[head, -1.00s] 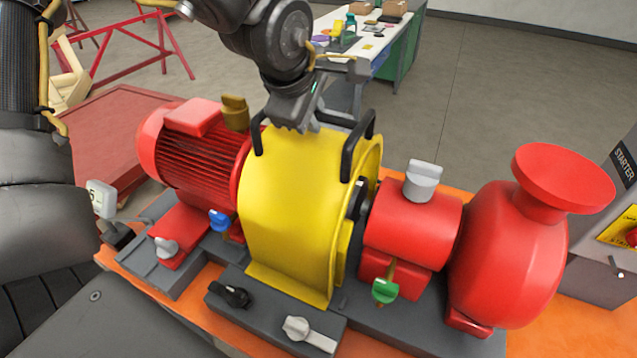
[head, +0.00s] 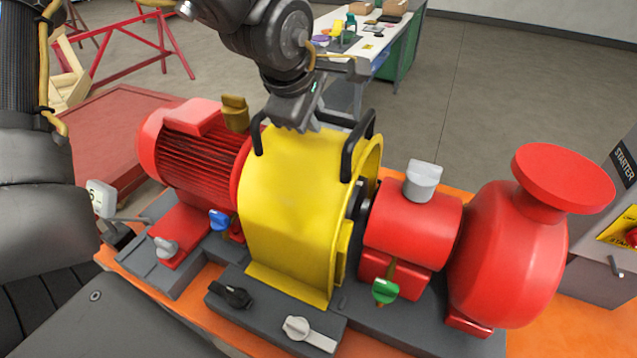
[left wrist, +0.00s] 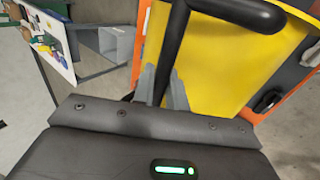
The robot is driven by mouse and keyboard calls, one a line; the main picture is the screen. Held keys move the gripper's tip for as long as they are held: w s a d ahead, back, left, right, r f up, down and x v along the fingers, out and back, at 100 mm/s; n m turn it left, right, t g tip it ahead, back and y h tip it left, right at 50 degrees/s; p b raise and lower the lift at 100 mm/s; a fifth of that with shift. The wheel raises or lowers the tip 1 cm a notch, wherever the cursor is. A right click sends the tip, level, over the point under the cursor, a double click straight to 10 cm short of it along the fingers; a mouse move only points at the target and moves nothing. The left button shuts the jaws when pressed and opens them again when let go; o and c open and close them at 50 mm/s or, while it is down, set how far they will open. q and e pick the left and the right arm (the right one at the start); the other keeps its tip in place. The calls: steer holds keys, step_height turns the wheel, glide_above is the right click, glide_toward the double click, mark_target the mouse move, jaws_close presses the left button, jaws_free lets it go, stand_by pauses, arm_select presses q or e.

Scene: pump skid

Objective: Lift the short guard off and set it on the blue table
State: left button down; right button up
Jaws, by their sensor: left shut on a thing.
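The short guard (head: 292,200) is a yellow arched cover with black handles on top. It stands over the shaft between the red motor (head: 200,150) and the red bearing housing (head: 412,228). My left gripper (head: 297,128) is at the top of the guard, at its far side. In the left wrist view a black handle bar (left wrist: 172,50) passes between the grey fingers (left wrist: 170,88), which are shut on it, with the yellow guard (left wrist: 215,60) behind. The fingertips are partly hidden in the head view. My right gripper is not in view. No blue table is clearly visible.
The guard's foot is beside a grey rail with a black knob (head: 231,293) and a light grey knob (head: 309,333). A red pump (head: 508,255) stands at the right. A white-topped bench (head: 350,38) with small items is behind. Grey floor lies open at the back right.

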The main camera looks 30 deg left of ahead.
arm_select(q)
steer(key=shift+w+r, duration=0.15)
steer(key=shift+r, duration=0.05)
stand_by(0.4)
steer(key=shift+r, duration=0.6)
step_height(320, 180, up, 17)
steer(key=p, duration=0.1)
steer(key=shift+f, duration=0.2)
steer(key=shift+r, duration=0.1)
step_height(320, 180, up, 9)
steer(key=p, duration=1.2)
